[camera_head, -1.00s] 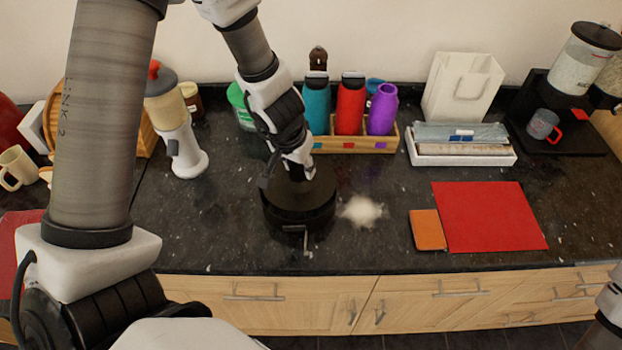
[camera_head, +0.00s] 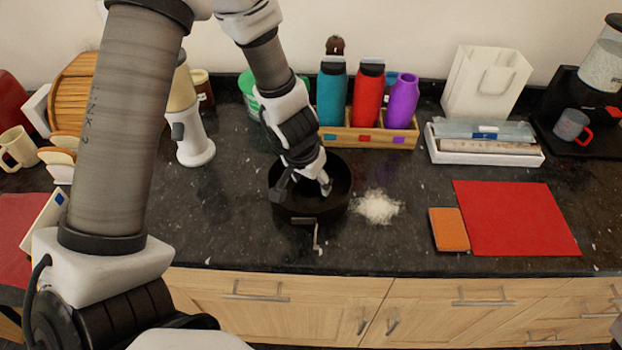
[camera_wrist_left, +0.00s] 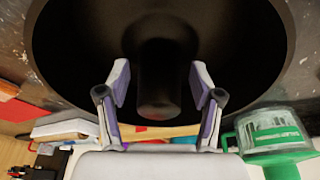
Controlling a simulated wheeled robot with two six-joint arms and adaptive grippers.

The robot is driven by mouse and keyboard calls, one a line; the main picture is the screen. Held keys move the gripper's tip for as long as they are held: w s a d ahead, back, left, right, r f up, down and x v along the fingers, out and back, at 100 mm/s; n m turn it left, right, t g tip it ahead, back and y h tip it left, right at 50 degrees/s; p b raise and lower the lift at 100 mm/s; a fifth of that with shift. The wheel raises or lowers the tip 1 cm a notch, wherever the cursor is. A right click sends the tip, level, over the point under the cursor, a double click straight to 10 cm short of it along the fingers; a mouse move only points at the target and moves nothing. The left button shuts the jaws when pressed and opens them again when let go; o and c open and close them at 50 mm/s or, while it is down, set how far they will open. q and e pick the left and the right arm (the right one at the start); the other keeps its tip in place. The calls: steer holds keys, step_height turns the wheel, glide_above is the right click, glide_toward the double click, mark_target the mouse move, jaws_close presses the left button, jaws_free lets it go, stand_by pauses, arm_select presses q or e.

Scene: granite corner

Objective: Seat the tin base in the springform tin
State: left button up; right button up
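The springform tin (camera_head: 310,216) is a black round ring on the dark worktop, with a metal clasp lever (camera_head: 317,236) sticking out at its front. The dark tin base (camera_wrist_left: 225,45) lies inside the ring in the left wrist view, with a black knob (camera_wrist_left: 160,75) standing from its middle. Black on black, I cannot tell whether the base sits level or fully down. My left gripper (camera_head: 324,186) is over the tin. In the wrist view its fingers (camera_wrist_left: 160,90) are apart, one each side of the knob, with gaps showing. My right gripper is out of view.
White powder (camera_head: 378,207) lies right of the tin. Further right are an orange pad (camera_head: 449,229) and red mat (camera_head: 514,219). Behind stand a wooden bottle rack (camera_head: 369,138), a white tray (camera_head: 485,158) and a white grinder (camera_head: 195,148). The worktop's front edge is close to the tin.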

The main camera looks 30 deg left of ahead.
arm_select(q)
steer(key=shift+s, duration=0.1)
steer(key=p+v, duration=0.9)
steer(key=v, duration=0.3)
steer(key=shift+r, duration=0.3)
